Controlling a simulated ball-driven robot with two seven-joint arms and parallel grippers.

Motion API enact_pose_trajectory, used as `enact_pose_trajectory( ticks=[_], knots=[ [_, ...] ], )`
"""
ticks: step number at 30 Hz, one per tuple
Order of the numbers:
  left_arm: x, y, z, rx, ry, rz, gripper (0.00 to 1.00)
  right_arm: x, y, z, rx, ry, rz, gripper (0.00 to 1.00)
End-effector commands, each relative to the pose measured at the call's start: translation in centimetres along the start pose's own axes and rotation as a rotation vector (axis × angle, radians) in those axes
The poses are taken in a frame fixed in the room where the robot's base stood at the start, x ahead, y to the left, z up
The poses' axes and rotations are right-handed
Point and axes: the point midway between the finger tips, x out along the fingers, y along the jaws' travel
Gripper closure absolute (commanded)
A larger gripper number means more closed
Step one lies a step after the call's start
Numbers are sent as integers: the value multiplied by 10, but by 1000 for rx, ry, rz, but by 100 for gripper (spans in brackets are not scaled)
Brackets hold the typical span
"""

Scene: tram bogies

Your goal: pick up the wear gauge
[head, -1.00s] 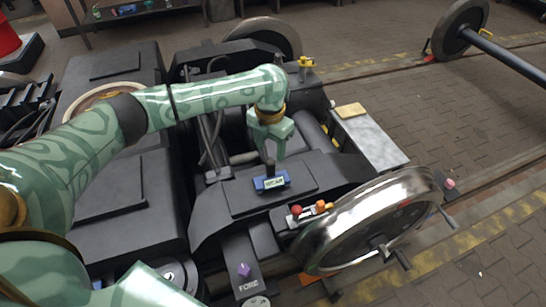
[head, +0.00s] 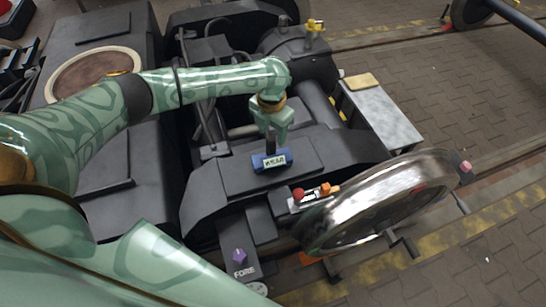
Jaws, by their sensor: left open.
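The wear gauge (head: 272,162) is a small blue block with a white label reading WEAR and an upright black handle. It sits on the dark flat plate of the bogie frame, in the middle of the head view. My left gripper (head: 273,136), pale green, hangs open just behind and above the gauge, pointing down. Its fingers overlap the handle's top in the picture; I cannot tell whether the handle is between them. My right gripper is not in view.
A shiny wheel (head: 385,203) stands at the right front, beside a small tray with red and orange knobs (head: 312,193). A purple knob (head: 239,256) sits on a FORE-marked plate. A grey bench (head: 383,118) bears a yellow block (head: 361,81). Paved floor lies right.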

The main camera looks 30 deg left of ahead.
Motion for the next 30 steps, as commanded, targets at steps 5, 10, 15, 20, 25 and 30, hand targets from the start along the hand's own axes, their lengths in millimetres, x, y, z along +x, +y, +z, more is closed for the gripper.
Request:
enact_pose_trajectory(
  ticks=[5,10,15,20,25,30],
  knots=[
    [31,4,0,-3,7,0,48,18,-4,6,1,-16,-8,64],
    [52,5,0,-1,4,0,48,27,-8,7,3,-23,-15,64],
    [49,5,1,-1,1,0,48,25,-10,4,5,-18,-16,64],
    [48,4,0,-1,1,0,84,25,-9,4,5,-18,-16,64],
    [48,4,1,-2,0,0,100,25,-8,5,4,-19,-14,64],
    [48,4,1,-2,1,0,100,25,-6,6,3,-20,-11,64]
  ],
)
